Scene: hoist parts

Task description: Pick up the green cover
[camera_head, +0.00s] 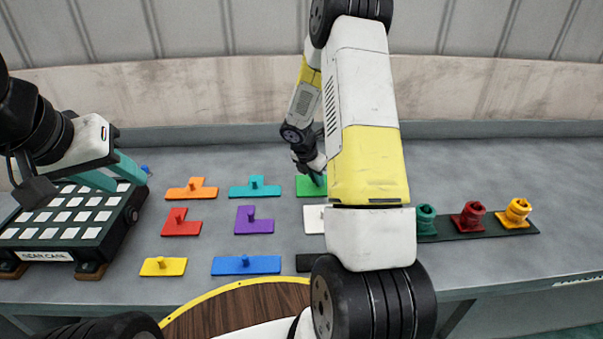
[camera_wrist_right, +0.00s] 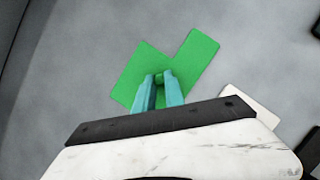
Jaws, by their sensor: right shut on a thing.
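The green cover (camera_head: 308,187) is a flat piece at the back of the table, partly hidden behind my right arm in the head view. In the right wrist view the green cover (camera_wrist_right: 190,58) shows its stepped outline and a small knob. My right gripper (camera_wrist_right: 160,80) has its two teal fingers shut on that knob, and the plate looks to be on or very near the table. My left gripper (camera_head: 122,172) is at the far left over the black case; its fingers are partly visible, and I cannot tell how far apart they are.
Orange (camera_head: 192,189), teal (camera_head: 254,188), red (camera_head: 181,223), purple (camera_head: 253,221), yellow (camera_head: 163,266) and blue (camera_head: 246,265) pieces lie left of the green one. A white piece (camera_head: 313,219) lies close in front. A black case (camera_head: 70,225) stands left. Knobs on a dark strip (camera_head: 485,229) stand right.

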